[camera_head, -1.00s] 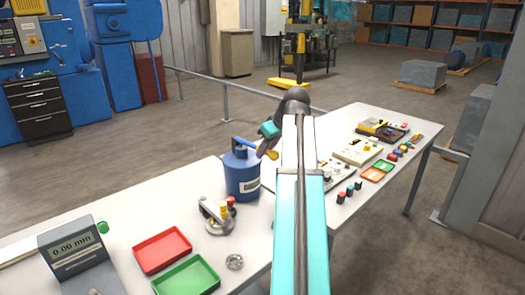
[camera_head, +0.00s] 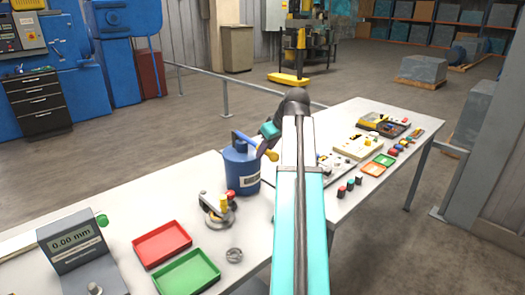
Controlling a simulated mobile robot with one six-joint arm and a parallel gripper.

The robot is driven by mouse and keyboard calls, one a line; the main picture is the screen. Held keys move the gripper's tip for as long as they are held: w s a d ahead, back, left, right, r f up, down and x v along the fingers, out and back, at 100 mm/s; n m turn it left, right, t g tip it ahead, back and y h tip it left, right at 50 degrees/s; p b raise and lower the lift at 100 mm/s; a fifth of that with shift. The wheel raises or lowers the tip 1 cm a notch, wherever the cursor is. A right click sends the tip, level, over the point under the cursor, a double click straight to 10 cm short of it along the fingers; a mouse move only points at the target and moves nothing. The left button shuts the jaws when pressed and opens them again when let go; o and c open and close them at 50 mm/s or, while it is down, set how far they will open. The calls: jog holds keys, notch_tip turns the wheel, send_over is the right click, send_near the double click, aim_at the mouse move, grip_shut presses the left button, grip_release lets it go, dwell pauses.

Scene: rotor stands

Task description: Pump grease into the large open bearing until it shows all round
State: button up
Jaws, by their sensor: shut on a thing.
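A blue grease drum (camera_head: 241,171) with a pale label stands on the bench left of my arm. A blue pump lever with a yellow knob (camera_head: 272,156) slopes down to the right over its lid. My gripper (camera_head: 267,146), dark with a teal part above it, is at the lever near the knob and shut on it; the fingertips are partly hidden. In front of the drum stands a round grey metal fixture (camera_head: 217,212) with a yellow and a red piece on it. A metal ring like a bearing (camera_head: 234,255) lies nearer. I cannot make out grease on either.
A red tray (camera_head: 162,244) and a green tray (camera_head: 187,273) lie at the front left, beside a gauge reading 0.00 mm (camera_head: 75,240). Small coloured parts and boxes (camera_head: 365,144) fill the bench on the right. My arm hides the bench's middle.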

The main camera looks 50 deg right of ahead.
jog(key=shift+w+r+p, duration=0.1)
jog(key=shift+r+p, duration=1.6)
jog(key=shift+r, duration=0.75)
jog(key=o, duration=0.9)
jog(key=shift+r+p, duration=2.25)
jog(key=shift+r, duration=1.25)
